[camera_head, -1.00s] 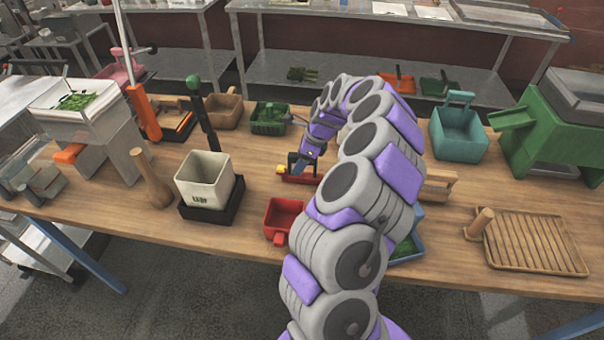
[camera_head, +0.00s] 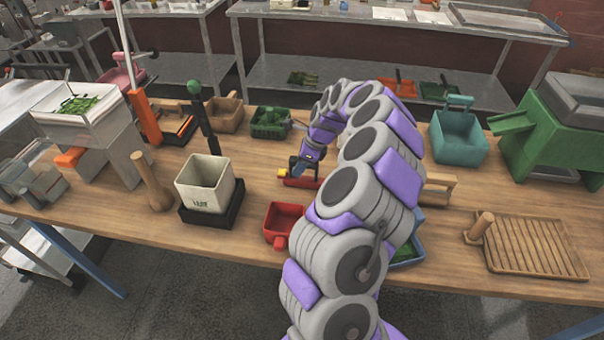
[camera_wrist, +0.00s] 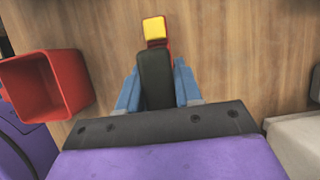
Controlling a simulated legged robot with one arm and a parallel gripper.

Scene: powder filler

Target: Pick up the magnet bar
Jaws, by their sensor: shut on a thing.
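The magnet bar (camera_head: 303,183) is a red bar with a yellow end and a black handle. It is at the middle of the wooden table in the head view, partly behind my arm. In the wrist view its black handle (camera_wrist: 155,82) stands between the two blue fingers, with the yellow end (camera_wrist: 155,29) beyond them. My gripper (camera_head: 302,167) is shut on the handle; its fingers also show in the wrist view (camera_wrist: 157,75). I cannot tell whether the bar touches the table.
A red scoop (camera_head: 284,222) sits close in front of the bar and also shows in the wrist view (camera_wrist: 42,84). A white bin (camera_head: 204,184) stands to the left. A slatted wooden tray (camera_head: 533,246) lies at the right. Bare table lies between bar and bin.

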